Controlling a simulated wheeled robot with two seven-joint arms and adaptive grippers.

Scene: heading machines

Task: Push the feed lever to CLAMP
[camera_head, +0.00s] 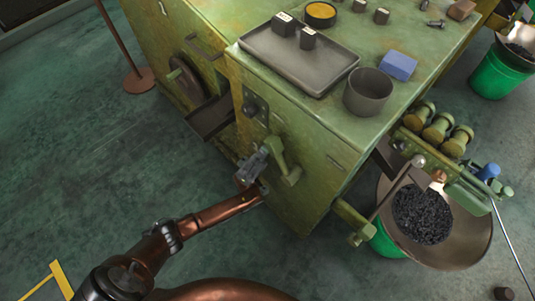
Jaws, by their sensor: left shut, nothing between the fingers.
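A short green lever (279,157) is mounted on the end face of the green heading machine (316,150), leaning up and to the left from its rounded hub. No CLAMP marking is readable, so I cannot confirm that it is the feed lever. My left gripper (258,158) is shut and empty, right beside the upper left side of this lever. I cannot tell whether its fingertips touch it. A second, thin lever (403,178) with a ball knob stands at the right, by the hopper. My right gripper is not in view.
A grey tray (335,79) with two dark blocks, a dark cup (368,92) and a blue block (398,65) are on the machine top. A wide pan (474,245) of dark pieces stands at the right. Open floor (90,170) lies left.

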